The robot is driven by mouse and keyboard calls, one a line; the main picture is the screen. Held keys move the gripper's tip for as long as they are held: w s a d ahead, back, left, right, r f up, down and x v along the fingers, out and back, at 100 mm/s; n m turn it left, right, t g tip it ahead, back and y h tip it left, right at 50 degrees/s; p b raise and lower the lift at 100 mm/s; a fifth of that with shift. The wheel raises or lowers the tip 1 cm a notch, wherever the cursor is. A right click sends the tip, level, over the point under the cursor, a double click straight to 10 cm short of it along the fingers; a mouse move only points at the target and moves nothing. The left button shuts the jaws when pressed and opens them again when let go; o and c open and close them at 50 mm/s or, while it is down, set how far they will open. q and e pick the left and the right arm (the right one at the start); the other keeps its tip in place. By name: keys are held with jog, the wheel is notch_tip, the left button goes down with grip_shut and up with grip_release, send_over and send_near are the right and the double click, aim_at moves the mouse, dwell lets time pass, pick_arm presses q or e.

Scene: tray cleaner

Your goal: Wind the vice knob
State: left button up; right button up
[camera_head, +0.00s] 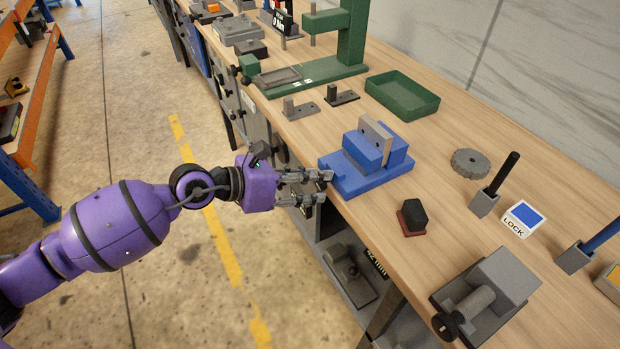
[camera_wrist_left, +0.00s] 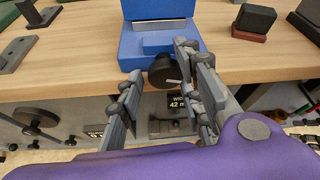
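The blue vice (camera_head: 350,178) sits at the bench's front edge, with a grey jaw plate (camera_head: 376,134) on top. In the left wrist view the vice (camera_wrist_left: 160,40) is straight ahead, and its dark round knob (camera_wrist_left: 164,72) faces me at the bench edge. My left gripper (camera_head: 323,187) is just in front of the vice with its fingers apart. In the wrist view the knob shows between the fingers, nearer the right one; I cannot tell whether that finger touches it. The knob is hidden behind the fingers in the head view. My right gripper is not in view.
A black block on a red base (camera_head: 412,217) lies right of the vice. A grey vice-like fixture (camera_head: 488,292) with its own dark knob is at the lower right. A green tray (camera_head: 402,95) and a green press (camera_head: 350,35) stand behind. The floor beside the bench is free.

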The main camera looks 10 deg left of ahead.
pick_arm(q)
jog(key=c, duration=0.6)
jog(key=shift+r+m+t+y+p, duration=0.4)
jog(key=shift+m+t+p, duration=0.3)
jog(key=shift+m+p, duration=0.9)
jog(key=shift+r+m+t+y+p, duration=0.15)
jog(key=shift+m+t+y+p, duration=0.5)
jog(key=shift+p, duration=1.6)
jog(key=shift+c, duration=0.2)
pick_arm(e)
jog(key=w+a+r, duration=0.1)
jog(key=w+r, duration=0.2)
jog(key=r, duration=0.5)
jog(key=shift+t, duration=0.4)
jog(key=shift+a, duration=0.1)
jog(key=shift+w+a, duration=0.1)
pick_arm(q)
jog(key=o, duration=1)
jog(key=shift+f, duration=0.2)
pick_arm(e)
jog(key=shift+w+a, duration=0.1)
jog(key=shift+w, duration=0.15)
